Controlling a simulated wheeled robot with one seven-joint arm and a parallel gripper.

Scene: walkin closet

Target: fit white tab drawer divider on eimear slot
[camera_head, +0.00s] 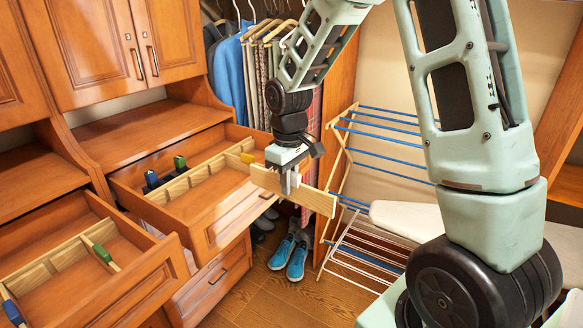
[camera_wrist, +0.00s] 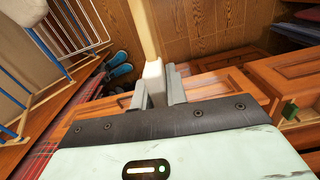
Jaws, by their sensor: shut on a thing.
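My gripper (camera_head: 288,184) is shut on the white tab drawer divider (camera_head: 318,199), a pale wooden board. The board hangs in the air just past the front right of the open middle drawer (camera_head: 205,212). In the wrist view, the white tab (camera_wrist: 154,72) sits between the fingers and the board (camera_wrist: 143,25) runs away from it. A slotted wooden rail (camera_head: 200,174) crosses the middle drawer. Another rail (camera_head: 45,265) lies in the open left drawer (camera_head: 145,286). No name label is readable, so I cannot tell which slot is eimear.
Dividers with blue (camera_head: 151,179), green (camera_head: 180,162) and yellow (camera_head: 247,158) tabs are at the middle drawer. The left drawer has green (camera_head: 102,253) and blue (camera_head: 13,311) tabs. A drying rack (camera_head: 350,160) stands right, with blue shoes (camera_head: 290,254) on the floor.

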